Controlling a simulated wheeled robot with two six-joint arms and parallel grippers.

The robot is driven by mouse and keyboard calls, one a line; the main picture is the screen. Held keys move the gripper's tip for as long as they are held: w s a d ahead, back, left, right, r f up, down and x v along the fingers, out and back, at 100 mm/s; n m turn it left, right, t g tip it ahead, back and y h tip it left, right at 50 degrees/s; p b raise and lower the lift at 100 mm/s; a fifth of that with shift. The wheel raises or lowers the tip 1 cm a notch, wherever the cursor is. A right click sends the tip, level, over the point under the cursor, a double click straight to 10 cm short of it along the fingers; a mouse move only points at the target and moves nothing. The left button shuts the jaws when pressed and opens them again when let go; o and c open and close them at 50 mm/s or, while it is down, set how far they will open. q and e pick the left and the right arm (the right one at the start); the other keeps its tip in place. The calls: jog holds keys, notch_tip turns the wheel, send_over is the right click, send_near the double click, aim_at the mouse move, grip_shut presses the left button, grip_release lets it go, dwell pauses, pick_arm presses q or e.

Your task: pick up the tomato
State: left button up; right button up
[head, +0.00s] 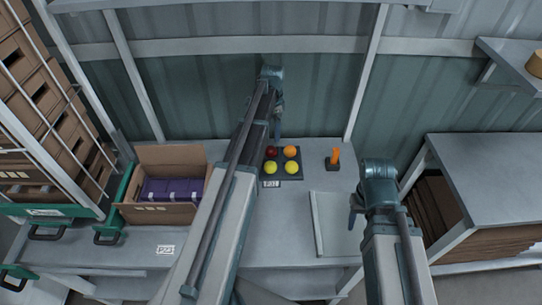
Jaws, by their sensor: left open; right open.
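A dark square tray (281,163) on the grey bench holds round tomatoes in two rows. A dark red tomato (271,152) is at the back left and an orange tomato (290,151) at the back right. Two yellow tomatoes sit in front, one on the left (270,168) and one on the right (292,168). My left gripper (278,128) points down, open and empty, and appears just above and behind the red tomato; its height is hard to tell. My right gripper (353,218) is open and empty at the bench's right side, apart from the tray.
An orange-handled tool (334,158) stands in a dark holder right of the tray. A flat grey board (341,222) lies in front of it. A cardboard box (171,156) with purple contents is at the left. A label (271,184) sits before the tray. A side table (480,160) stands right.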

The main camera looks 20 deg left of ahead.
aim_at(271, 148)
pick_arm(q)
notch_tip(271, 148, down, 6)
jog(key=b, duration=0.4)
jog(key=shift+r, duration=0.25)
pick_arm(e)
notch_tip(271, 148, down, 5)
jog(key=shift+f, duration=0.2)
pick_arm(q)
jog(key=shift+r, duration=0.1)
jog(key=f+b, duration=0.3)
jog(key=s+f+b, duration=0.1)
jog(key=f+b, duration=0.1)
jog(key=shift+f, duration=0.15)
pick_arm(e)
notch_tip(271, 148, down, 5)
jog(key=shift+f, duration=0.1)
pick_arm(q)
jog(key=c, duration=1)
jog(key=shift+r, duration=0.2)
pick_arm(e)
jog(key=shift+r, duration=0.2)
